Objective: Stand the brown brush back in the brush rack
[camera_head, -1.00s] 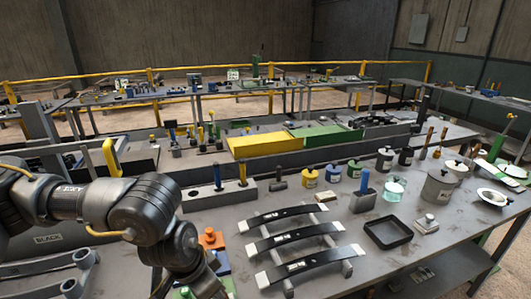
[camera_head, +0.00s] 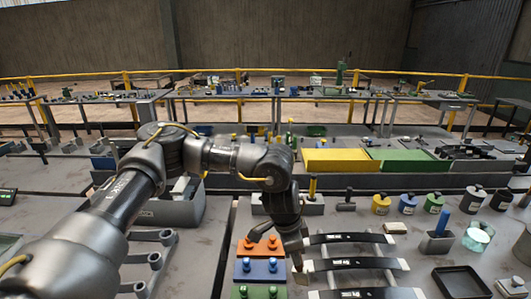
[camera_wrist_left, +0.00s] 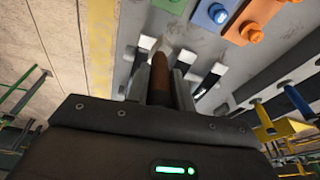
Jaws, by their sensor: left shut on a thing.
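My left gripper (camera_head: 297,262) is low over the table, by the left ends of the curved black strips. In the left wrist view its two fingers (camera_wrist_left: 159,88) are shut on a brown, tapered handle (camera_wrist_left: 158,72), which I take for the brown brush. I cannot make out for sure which holder is the brush rack. A grey block (camera_head: 312,207) with an upright yellow handle stands behind the gripper. My right gripper is not in view.
Black leaf strips (camera_head: 350,264) with pale ends lie right of the gripper. Orange (camera_head: 262,246), blue (camera_head: 262,270) and green knobbed blocks stand left of it. A black tray (camera_head: 462,283), a grey holder with a blue handle (camera_head: 443,222) and several small jars stand to the right.

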